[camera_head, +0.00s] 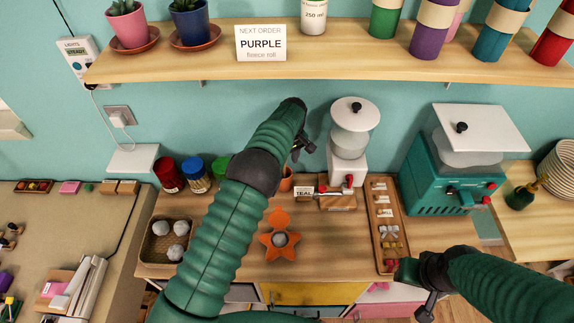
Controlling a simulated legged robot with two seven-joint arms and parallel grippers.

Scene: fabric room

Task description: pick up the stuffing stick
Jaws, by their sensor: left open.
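I cannot clearly make out the stuffing stick. A small terracotta-coloured pot (286,182) stands at the back of the wooden worktop (225,262), partly hidden behind my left arm. My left gripper (302,150) is open and empty in front of the teal wall, above that pot and left of a white-lidded dispenser (350,145). My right gripper (424,298) is low at the worktop's front right edge, by the long wooden tray (385,210). Its fingers are dark and partly hidden, so its opening is unclear.
An orange star-shaped piece (279,244) lies mid-worktop. A tray (148,252) of grey balls is at left, with red, blue and green jars behind. A teal machine (455,190) stands at right. A wooden shelf (200,68) with pots and rolls hangs above.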

